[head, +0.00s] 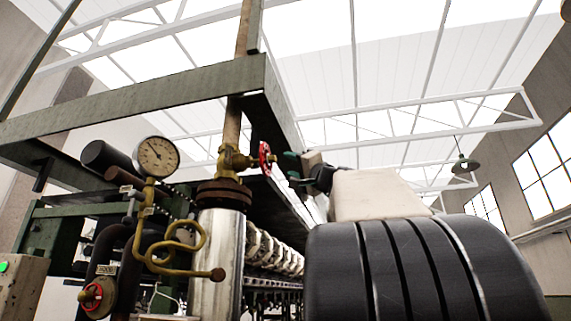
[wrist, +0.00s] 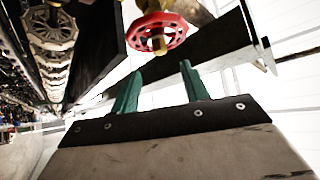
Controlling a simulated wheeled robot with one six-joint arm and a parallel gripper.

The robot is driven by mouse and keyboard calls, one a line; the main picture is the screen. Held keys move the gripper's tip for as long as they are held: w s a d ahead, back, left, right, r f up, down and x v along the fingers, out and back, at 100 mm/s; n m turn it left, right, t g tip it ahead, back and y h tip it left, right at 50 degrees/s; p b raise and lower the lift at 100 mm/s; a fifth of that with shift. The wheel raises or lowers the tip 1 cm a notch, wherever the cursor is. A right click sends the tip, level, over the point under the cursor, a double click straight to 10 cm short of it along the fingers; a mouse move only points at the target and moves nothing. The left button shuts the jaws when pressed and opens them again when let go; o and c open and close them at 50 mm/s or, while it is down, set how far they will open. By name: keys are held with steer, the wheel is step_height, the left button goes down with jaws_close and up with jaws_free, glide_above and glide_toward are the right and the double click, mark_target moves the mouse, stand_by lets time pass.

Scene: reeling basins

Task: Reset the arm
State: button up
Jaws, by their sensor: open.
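My gripper (head: 291,168) is at the end of my arm in the head view, just right of a red handwheel (head: 265,158) on a brass valve (head: 232,160). In the wrist view my gripper (wrist: 158,85) shows two green fingers spread apart with nothing between them. The red handwheel (wrist: 170,40) is beyond the fingertips there, and a gap shows between them and the wheel.
A green steel frame (head: 130,108) runs above and behind the valve. A pressure gauge (head: 157,157), a curled brass pipe (head: 170,262) and a second red handwheel (head: 97,294) are at the left. A lamp (head: 464,164) hangs far right.

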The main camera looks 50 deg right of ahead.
steer(key=shift+s+f, duration=0.2)
steer(key=shift+s, duration=0.05)
steer(key=shift+a, duration=0.1)
stand_by(0.4)
